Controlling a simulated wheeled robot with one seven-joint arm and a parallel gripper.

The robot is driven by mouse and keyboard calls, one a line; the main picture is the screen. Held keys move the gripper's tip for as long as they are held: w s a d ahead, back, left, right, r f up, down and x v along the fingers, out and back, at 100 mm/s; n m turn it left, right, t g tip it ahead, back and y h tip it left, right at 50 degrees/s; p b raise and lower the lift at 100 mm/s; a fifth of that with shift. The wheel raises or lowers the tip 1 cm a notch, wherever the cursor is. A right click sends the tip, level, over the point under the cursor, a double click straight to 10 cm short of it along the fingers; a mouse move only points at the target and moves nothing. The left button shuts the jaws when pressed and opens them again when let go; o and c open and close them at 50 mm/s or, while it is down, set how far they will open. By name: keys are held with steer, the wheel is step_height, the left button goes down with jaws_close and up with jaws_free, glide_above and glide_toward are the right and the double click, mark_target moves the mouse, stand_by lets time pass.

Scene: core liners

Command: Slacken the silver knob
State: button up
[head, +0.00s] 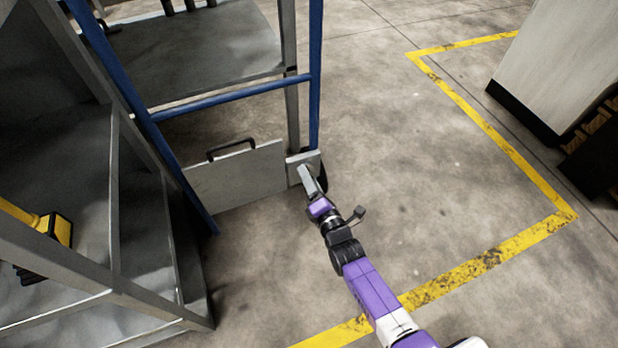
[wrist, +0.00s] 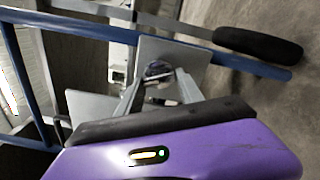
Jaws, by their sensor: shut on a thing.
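The silver knob (wrist: 158,70) shows in the wrist view as a small round metal piece in front of a pale grey plate (wrist: 192,57). My gripper (wrist: 160,80) has one finger on each side of the knob and is shut on it. In the head view my gripper (head: 304,171) reaches the same small plate at the lower right corner of the blue-framed structure. There the knob is hidden behind my gripper.
A blue tubular frame (head: 225,99) stands around the plate, with a black wheel (wrist: 258,44) close beside it. A grey panel with a black handle (head: 230,150) is to the left. Grey shelving (head: 115,190) fills the left side.

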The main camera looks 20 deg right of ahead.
stand_by(0.4)
steer(key=o, duration=1.4)
steer(key=s+p, duration=0.3)
steer(key=s, duration=0.5)
